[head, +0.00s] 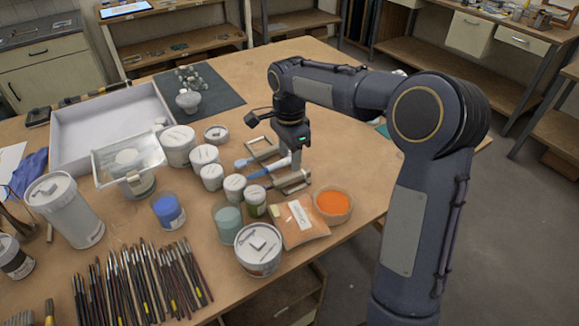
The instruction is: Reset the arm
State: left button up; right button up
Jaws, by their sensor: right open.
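My right arm comes in from the right and bends down over the table. Its gripper (294,164) points down above the middle of the wooden table, close to blue-and-white handled tools (262,163) and small wooden rests (291,183). The gripper is open. I see nothing held in it, though the fingertips are small and partly lost against the tools. My left arm and gripper are not in view.
The table (370,190) has white lidded tubs (178,147), a blue jar (168,211), an orange powder bowl (332,203) and an orange packet (300,221). A white tray (75,172) stands at left; many brushes (140,285) lie in front. The table's right part is mostly clear.

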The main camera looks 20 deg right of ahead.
jog(key=shift+r, duration=0.6)
jog(key=shift+s+d+r, duration=0.1)
jog(key=shift+s+r, duration=0.2)
jog(key=s+r+n+t+y, duration=0.3)
jog(key=s+n, duration=0.5)
jog(key=s, duration=0.7)
jog(key=s+a+f+n+t, duration=0.1)
jog(key=s+a+f+n, duration=0.1)
jog(key=s, duration=0.4)
jog(key=s+a+f+n+t, duration=0.1)
jog(key=s+a+n, duration=0.1)
jog(key=s+n, duration=0.3)
jog(key=shift+s+a+f+n+t+y, duration=0.15)
jog(key=shift+s+f+n+t+y, duration=0.2)
jog(key=shift+s, duration=0.25)
